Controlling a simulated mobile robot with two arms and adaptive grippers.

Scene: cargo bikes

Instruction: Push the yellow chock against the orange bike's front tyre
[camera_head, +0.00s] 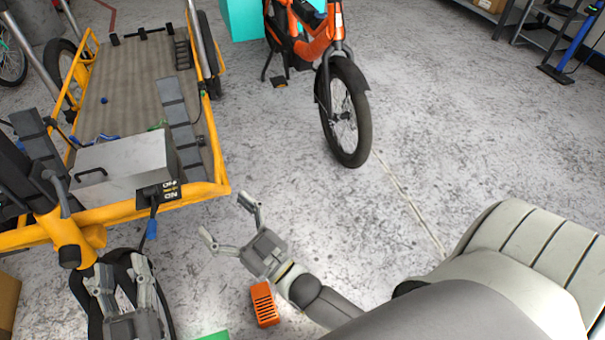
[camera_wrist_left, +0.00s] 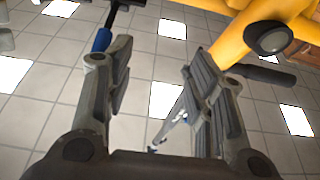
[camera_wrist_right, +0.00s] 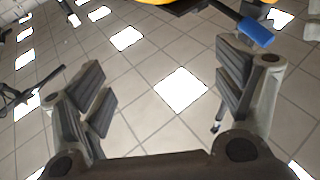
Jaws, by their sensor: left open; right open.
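The orange bike (camera_head: 312,35) stands upright at the top centre of the head view. Its front tyre (camera_head: 354,160) rests on the floor and points toward me. I cannot make out a yellow chock in any view. An orange slotted block (camera_head: 264,304) lies on the floor beside my right wrist. My right gripper (camera_head: 228,222) is open and empty, in front of the yellow cargo bike and well left of the tyre. My left gripper (camera_head: 120,270) is open by the yellow bike's front end, with nothing visibly held. Both wrist views face the tiled ceiling.
The yellow cargo bike (camera_head: 218,188) fills the left side, with a grey box (camera_head: 127,164) on its bed. A turquoise box (camera_head: 243,18) stands behind the orange bike. Shelving (camera_head: 553,22) is at the top right. Floor around the tyre is clear.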

